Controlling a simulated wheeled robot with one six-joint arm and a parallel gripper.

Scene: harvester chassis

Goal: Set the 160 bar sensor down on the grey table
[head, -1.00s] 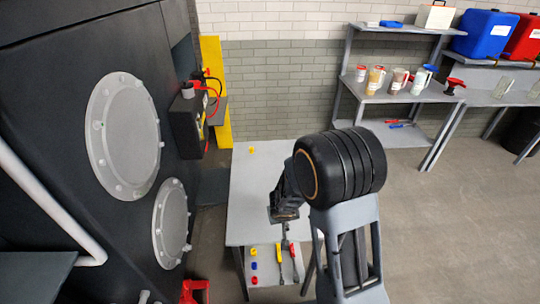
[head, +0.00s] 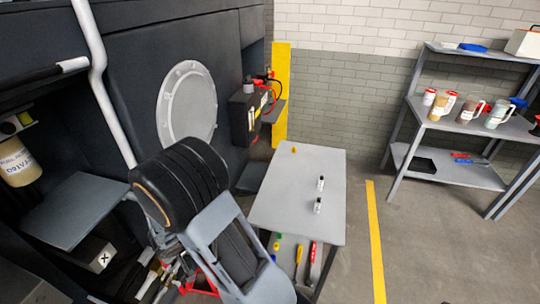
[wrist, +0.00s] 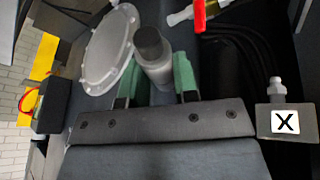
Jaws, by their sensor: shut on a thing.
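In the wrist view my gripper (wrist: 157,80) is shut on a grey cylindrical sensor (wrist: 153,62) with a dark cap, held between its green pads. No label that would confirm 160 bar can be read. In the head view my arm covers the gripper and the held sensor, in front of the dark machine and left of the table. The grey table (head: 280,212) stands to the right of my arm. Two small white-and-black cylinders (head: 320,184) (head: 317,205) stand upright on its right half, and a small yellow piece (head: 294,150) is at its far edge.
A box marked X (head: 98,253) sits low at the machine; it also shows in the wrist view (wrist: 286,122). A red-handled valve (wrist: 199,14) is near the gripper. Screwdrivers (head: 312,258) lie under the table. Much of the tabletop's middle and left is bare.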

